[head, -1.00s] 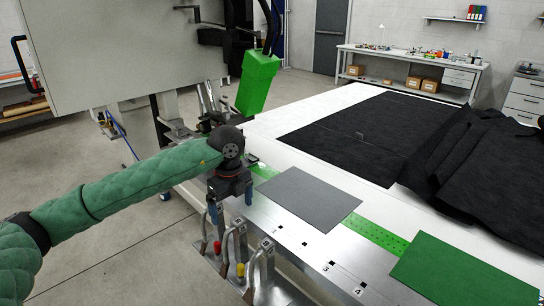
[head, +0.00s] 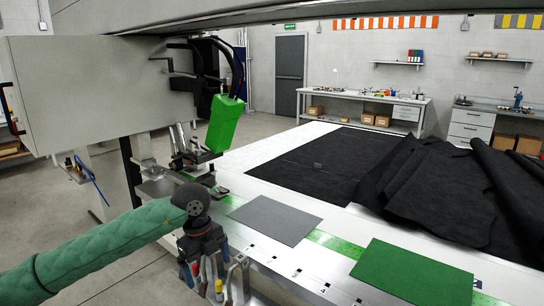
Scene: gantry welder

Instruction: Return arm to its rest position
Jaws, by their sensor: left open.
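My left arm, in a green quilted sleeve, comes in from the lower left of the head view. Its gripper (head: 206,264) is at the near edge of the white machine table, fingers pointing down beside the upright metal clamps (head: 240,280). The gripper is open, and I see nothing between its fingers. A grey sheet (head: 276,220) lies flat to its right on the table. A green sheet (head: 412,272) lies further right. My right gripper is not in view.
The green welding head (head: 225,122) hangs from the grey machine housing (head: 110,85) beyond my left arm. Black fabric (head: 425,190) covers much of the white table (head: 300,135), bunched at right. A workbench (head: 375,97) stands at the back. Grey floor is open at lower left.

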